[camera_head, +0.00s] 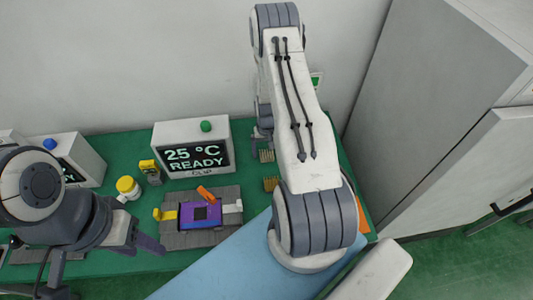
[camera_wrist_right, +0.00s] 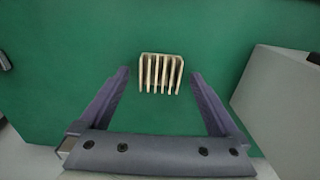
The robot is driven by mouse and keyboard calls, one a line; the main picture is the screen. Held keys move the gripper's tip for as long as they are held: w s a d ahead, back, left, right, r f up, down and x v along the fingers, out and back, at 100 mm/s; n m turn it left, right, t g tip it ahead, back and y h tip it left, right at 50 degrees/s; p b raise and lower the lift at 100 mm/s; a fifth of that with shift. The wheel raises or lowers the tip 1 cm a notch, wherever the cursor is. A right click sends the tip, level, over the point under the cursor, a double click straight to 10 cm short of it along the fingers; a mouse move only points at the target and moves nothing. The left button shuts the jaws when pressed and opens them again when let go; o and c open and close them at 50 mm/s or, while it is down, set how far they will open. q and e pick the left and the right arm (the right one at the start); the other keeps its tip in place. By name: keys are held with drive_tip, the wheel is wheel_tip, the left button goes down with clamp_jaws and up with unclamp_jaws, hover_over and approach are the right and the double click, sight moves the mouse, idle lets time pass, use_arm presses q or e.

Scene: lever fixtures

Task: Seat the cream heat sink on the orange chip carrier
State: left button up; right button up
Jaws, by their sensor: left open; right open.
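The cream heat sink (camera_wrist_right: 161,66), a finned comb-like block, lies on the green table in the right wrist view, at the mouth of my right gripper (camera_wrist_right: 159,74). That gripper is open, one finger on either side, with no visible contact. In the head view my right gripper is mostly hidden behind its arm, beside a small cream finned piece (camera_head: 266,155). I cannot tell which part is the orange carrier. My left gripper (camera_head: 140,241) is open and empty, left of the plate.
A second, golden finned piece (camera_head: 271,184) lies close to my right arm. A display box reading 25 °C READY (camera_head: 193,148) stands behind the plate. A yellow-capped jar (camera_head: 128,187) and a yellow-black block (camera_head: 150,171) stand left. An orange part (camera_head: 363,216) shows beyond my right arm.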

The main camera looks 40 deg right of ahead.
drive_tip(key=shift+f, duration=0.2)
drive_tip(key=c, duration=1.4)
drive_tip(key=shift+c, duration=0.3)
drive_tip(key=shift+r, duration=0.15)
